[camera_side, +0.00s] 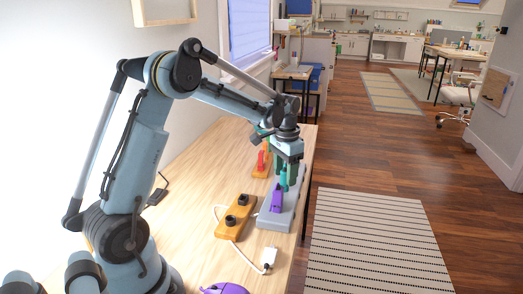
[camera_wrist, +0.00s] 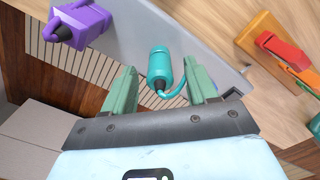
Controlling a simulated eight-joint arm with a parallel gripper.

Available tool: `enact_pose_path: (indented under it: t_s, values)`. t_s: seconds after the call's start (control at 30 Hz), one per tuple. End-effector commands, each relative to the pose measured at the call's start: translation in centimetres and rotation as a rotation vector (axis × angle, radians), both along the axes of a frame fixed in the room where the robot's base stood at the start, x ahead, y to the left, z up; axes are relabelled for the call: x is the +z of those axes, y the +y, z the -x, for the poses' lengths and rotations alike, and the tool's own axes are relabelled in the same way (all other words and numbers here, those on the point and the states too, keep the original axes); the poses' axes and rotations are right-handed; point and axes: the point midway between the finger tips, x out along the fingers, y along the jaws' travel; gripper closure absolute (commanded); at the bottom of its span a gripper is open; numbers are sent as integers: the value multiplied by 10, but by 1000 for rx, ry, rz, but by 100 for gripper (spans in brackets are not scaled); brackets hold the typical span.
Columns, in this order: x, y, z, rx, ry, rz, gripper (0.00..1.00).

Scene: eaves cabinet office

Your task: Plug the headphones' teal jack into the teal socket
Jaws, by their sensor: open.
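The teal jack (camera_wrist: 160,68), a stubby cylinder with a dark end and a teal cable curling to the right, sits between my gripper's (camera_wrist: 159,72) two green fingers in the wrist view. The fingers are open, with a visible gap on each side of it. It appears to stand at the grey block (camera_side: 268,224). In the side view the teal jack (camera_side: 283,181) shows partly, below my gripper (camera_side: 291,176) at the block's far part. I cannot make out a teal socket or the headphones for certain.
A purple plug (camera_side: 276,199) stands on the grey block, near the teal jack. An orange block with two black sockets (camera_side: 236,199) lies to the left. A red piece (camera_side: 262,160) is on another orange block behind. A white plug (camera_side: 268,257) lies in front; table's right edge is close.

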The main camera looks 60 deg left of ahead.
Motion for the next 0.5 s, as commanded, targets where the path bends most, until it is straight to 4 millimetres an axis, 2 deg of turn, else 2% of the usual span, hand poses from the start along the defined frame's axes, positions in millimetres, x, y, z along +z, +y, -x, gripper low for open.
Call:
enact_pose_path:
  t_s: [0.3, 0.5]
  values:
    - [61, 0, 1, 0, 0, 0, 42]
    - [90, 0, 0, 0, 0, 0, 42]
